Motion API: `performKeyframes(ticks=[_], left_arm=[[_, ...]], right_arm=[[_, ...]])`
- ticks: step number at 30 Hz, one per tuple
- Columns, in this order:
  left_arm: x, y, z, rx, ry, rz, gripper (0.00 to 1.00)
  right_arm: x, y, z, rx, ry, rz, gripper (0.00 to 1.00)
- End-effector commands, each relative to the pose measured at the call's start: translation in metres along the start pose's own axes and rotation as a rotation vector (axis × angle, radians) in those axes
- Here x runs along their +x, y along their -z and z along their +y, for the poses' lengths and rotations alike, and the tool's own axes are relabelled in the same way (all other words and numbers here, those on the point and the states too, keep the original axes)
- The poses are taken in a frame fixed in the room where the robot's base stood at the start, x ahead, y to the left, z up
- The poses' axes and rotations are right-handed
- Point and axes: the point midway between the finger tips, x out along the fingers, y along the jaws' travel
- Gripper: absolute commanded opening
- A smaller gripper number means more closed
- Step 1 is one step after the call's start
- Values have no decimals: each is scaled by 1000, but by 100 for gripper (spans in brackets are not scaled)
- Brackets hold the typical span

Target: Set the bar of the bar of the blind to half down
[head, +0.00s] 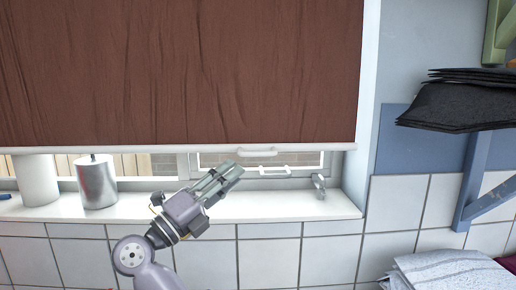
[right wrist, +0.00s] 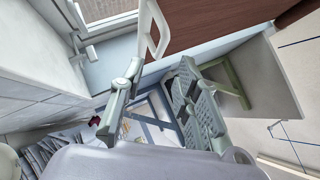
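The brown blind (head: 180,70) covers most of the window, and its lower edge stands a little above the sill. The pale bar (head: 120,149) runs along that edge, with a small white handle (head: 257,152) below it. My right gripper (head: 231,171) is below and left of this handle, apart from it. In the right wrist view the fingers of my right gripper (right wrist: 160,68) are spread with nothing between them. A white loop (right wrist: 152,28), which looks like the handle, shows just beyond the left fingertip. My left gripper is not in view.
A metal canister (head: 97,182) and a white pot (head: 36,180) stand on the white sill (head: 270,206) at left. A window handle (head: 274,171) is behind the bar's handle. A small metal object (head: 319,186) is on the sill at right. Dark folded cloths (head: 455,105) lie on a shelf at right.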

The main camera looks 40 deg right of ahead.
Motion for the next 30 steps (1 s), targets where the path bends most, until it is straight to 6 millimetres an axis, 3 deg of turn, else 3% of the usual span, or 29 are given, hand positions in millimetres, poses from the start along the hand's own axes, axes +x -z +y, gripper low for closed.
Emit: performKeyframes(ticks=[6,12,18,26,30], left_arm=[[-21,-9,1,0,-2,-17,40],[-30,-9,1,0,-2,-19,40],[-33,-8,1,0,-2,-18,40],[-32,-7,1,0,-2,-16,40],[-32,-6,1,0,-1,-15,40]], right_arm=[[50,-1,-4,-1,4,1,30],[80,-1,-2,-1,3,-1,30],[92,0,-1,1,1,-1,30],[93,0,0,1,0,-1,30],[92,0,0,1,0,-1,21]])
